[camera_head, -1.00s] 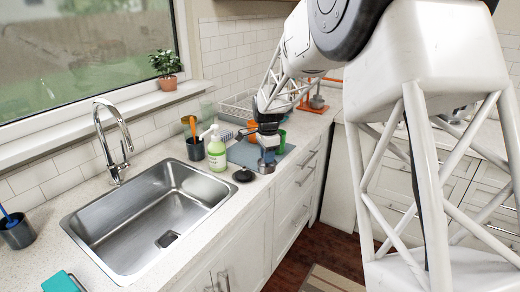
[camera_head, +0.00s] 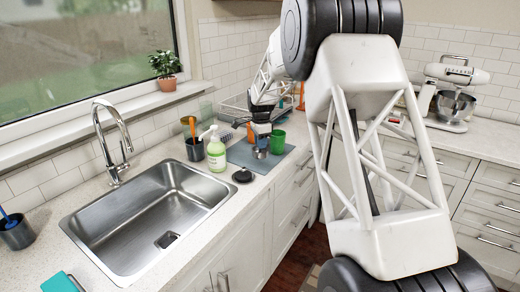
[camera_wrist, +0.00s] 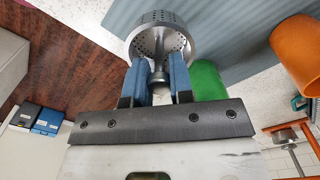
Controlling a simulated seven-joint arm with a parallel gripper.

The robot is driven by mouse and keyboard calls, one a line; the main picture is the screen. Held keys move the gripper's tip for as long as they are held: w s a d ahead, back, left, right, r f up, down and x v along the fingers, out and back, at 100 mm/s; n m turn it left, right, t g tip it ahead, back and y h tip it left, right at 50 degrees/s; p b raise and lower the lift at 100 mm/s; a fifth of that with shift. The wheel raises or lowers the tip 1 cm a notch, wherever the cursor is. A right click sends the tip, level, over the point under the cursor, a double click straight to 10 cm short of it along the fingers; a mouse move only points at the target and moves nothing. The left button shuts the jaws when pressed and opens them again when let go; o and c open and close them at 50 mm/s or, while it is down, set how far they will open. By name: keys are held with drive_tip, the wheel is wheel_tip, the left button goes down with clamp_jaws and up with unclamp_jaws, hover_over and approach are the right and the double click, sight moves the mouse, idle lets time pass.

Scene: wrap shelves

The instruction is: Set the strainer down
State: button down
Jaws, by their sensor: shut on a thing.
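The strainer (camera_wrist: 160,38) is a small silver metal cup with holes in its wall, seen in the wrist view between the blue fingers of my gripper (camera_wrist: 160,80). The fingers are shut on its narrow stem. In the head view my gripper (camera_head: 262,133) points down, and the strainer (camera_head: 261,153) is beneath it at the grey-blue mat (camera_head: 243,153) on the counter. I cannot tell whether the strainer touches the mat.
A green cup (camera_head: 278,142) stands close beside the strainer, and an orange cup (camera_wrist: 297,52) is near it. The sink (camera_head: 150,215) is further left. The counter's front edge is near.

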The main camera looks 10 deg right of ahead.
drive_tip(key=shift+w, duration=0.65)
drive_tip(key=shift+f, duration=0.1)
drive_tip(key=shift+f, duration=1.7)
drive_tip(key=shift+f, duration=0.1)
drive_tip(key=c, duration=1)
unclamp_jaws()
wheel_tip(320, 180, up, 12)
